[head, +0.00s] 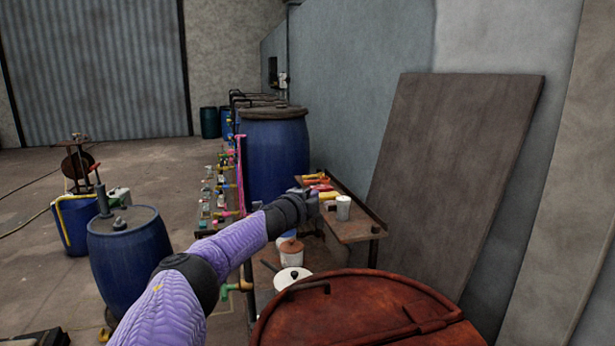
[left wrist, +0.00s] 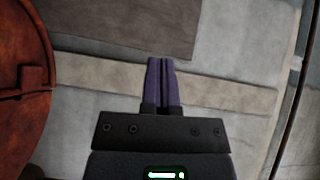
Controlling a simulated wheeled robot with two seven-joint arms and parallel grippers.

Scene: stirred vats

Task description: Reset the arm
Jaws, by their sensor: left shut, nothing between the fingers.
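My left arm, in a purple sleeve with black joints, reaches in from the bottom of the head view. My left gripper (head: 312,202) is at its far end, in front of the small wooden table (head: 352,228); I cannot tell if it touches anything there. In the left wrist view the two purple fingers (left wrist: 162,66) are pressed together with nothing between them. My right gripper is in neither view.
A rusty red drum (head: 365,312) stands close in front; its edge shows in the left wrist view (left wrist: 22,80). A white cup (head: 343,208) stands on the table. Blue barrels (head: 274,155) (head: 130,255) stand behind and left. A board (head: 455,170) leans on the wall. Floor is open at far left.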

